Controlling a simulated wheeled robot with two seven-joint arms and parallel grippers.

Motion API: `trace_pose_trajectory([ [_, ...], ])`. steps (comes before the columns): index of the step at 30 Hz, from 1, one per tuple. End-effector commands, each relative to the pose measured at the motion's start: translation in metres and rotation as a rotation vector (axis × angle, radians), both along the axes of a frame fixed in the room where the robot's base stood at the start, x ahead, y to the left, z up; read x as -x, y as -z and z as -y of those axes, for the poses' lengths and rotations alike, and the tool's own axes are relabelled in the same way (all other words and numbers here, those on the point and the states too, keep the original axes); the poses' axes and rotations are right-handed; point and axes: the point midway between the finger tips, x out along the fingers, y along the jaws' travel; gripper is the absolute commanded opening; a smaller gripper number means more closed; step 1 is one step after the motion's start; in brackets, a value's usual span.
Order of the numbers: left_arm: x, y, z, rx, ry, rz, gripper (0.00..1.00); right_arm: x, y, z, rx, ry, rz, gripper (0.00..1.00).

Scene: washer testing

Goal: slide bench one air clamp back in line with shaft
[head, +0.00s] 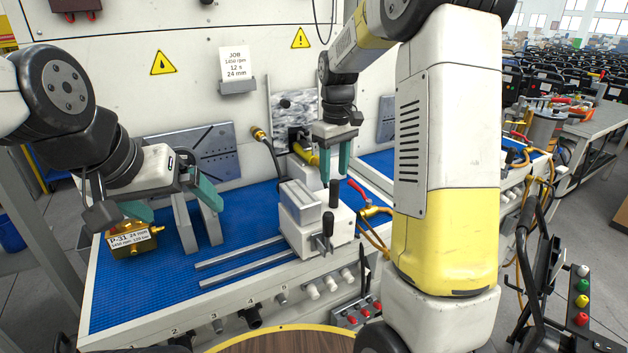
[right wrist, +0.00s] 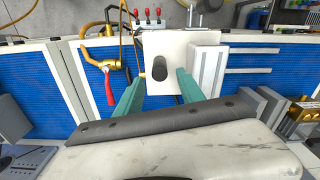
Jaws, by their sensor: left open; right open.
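The air clamp (head: 297,228) is a white block with a grey jaw and black handles, standing on the blue bench at the right end of two metal rails (head: 240,263). My right gripper (head: 335,175) is open, pointing down above the clamp's upright black knob (head: 334,194). In the right wrist view, the knob (right wrist: 159,67) on the clamp's white top (right wrist: 190,45) appears between the two teal fingers (right wrist: 158,88), with gaps on both sides. My left gripper (head: 170,207) is open and empty above the bench's left end. The shaft cannot be made out clearly behind my right gripper.
A brass unit labelled P-31 (head: 133,240) sits at the bench's left end, close to my left gripper. Grey upright plates (head: 208,225) stand right of it. A red-handled valve with yellow hoses (head: 372,212) is right of the clamp.

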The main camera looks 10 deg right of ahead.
Motion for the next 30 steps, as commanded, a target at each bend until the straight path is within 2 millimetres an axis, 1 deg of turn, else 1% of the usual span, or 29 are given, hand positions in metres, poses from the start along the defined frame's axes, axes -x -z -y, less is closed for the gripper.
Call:
trace_pose_trajectory([
  [5, 0.0, 0.0, 0.0, 0.0, 0.0, 0.0, 1.0, 0.0, 0.02, 0.0, 0.002, -0.001, -0.005, 0.46],
  [9, 0.0, 0.0, 0.0, 0.0, 0.0, 0.0, 1.0, 0.0, 0.044, 0.0, 0.002, 0.0, -0.005, 0.46],
  [12, 0.0, 0.0, 0.0, 0.0, 0.0, 0.0, 1.0, 0.0, 0.059, 0.0, 0.0, 0.0, -0.004, 0.46],
  [15, 0.0, 0.0, 0.0, 0.0, 0.0, 0.0, 1.0, 0.0, 0.069, 0.0, 0.001, 0.0, -0.003, 0.46],
  [19, 0.0, 0.0, 0.0, 0.0, 0.0, 0.0, 1.0, 0.0, 0.076, 0.0, 0.001, 0.001, -0.001, 0.46],
  [26, 0.0, 0.0, 0.0, 0.0, 0.0, 0.0, 1.0, 0.0, 0.077, 0.0, 0.0, 0.001, 0.0, 0.46],
  [27, 0.0, 0.0, 0.0, 0.0, 0.0, 0.0, 1.0, 0.0, 0.077, 0.0, 0.0, 0.001, 0.0, 0.44],
  [29, 0.0, 0.0, 0.0, 0.0, 0.0, 0.0, 1.0, 0.0, 0.077, 0.0, 0.0, 0.001, 0.0, 0.32],
  [30, 0.0, 0.0, 0.0, 0.0, 0.0, 0.0, 1.0, 0.0, 0.077, 0.0, 0.0, 0.001, 0.0, 0.24],
])
